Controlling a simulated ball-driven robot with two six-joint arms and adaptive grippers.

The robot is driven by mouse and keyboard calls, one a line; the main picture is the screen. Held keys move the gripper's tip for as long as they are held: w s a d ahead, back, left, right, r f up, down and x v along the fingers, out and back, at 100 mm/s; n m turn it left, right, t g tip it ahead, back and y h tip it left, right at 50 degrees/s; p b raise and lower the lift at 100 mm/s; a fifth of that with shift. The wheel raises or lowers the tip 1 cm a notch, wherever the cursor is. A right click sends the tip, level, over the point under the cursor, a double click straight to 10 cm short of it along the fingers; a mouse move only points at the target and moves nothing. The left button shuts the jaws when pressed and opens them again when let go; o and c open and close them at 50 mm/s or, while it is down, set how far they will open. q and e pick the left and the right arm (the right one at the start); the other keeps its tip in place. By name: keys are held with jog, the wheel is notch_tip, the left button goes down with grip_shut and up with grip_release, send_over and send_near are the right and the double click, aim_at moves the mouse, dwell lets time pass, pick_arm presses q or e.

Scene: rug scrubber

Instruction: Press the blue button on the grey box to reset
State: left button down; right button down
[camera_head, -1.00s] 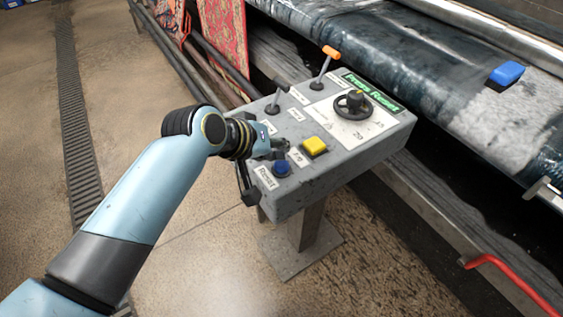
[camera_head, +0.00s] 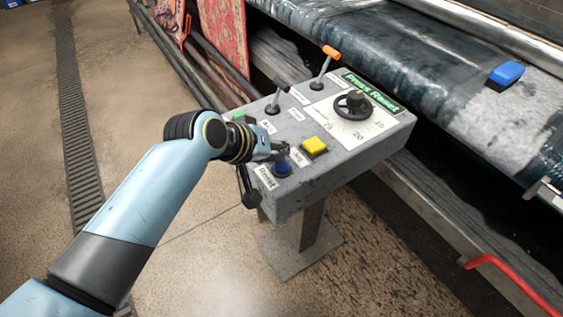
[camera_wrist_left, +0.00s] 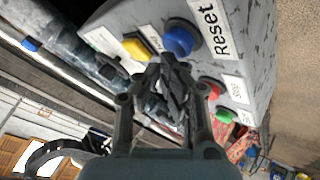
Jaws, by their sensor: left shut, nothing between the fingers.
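The grey box (camera_head: 345,165) stands on a post, its sloped top facing up. The blue button (camera_head: 282,169) is at its near left corner beside a "Reset" label; it also shows in the left wrist view (camera_wrist_left: 181,38). My left gripper (camera_head: 284,148) is shut and empty, its fingertips just above the panel, close behind the blue button. In the left wrist view the fingertips (camera_wrist_left: 168,58) appear just short of the button; I cannot tell whether they touch it. My right gripper is not in view.
A yellow button (camera_head: 314,146) is close to the right of my gripper. A dial (camera_head: 352,104), an orange-tipped lever (camera_head: 331,53), a black-tipped lever (camera_head: 281,84) and a green "Press Reset" display (camera_head: 371,91) are further back. A wet roller machine lies behind.

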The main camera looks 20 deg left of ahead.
pick_arm(q)
jog(key=shift+f, duration=0.6)
dwell(0.5)
dwell(0.3)
jog(key=shift+r+p, duration=0.95)
jog(key=shift+r, duration=0.05)
notch_tip(320, 180, up, 5)
jog(key=p, duration=0.5)
jog(key=shift+r+p, duration=0.1)
jog(key=shift+p, duration=0.2)
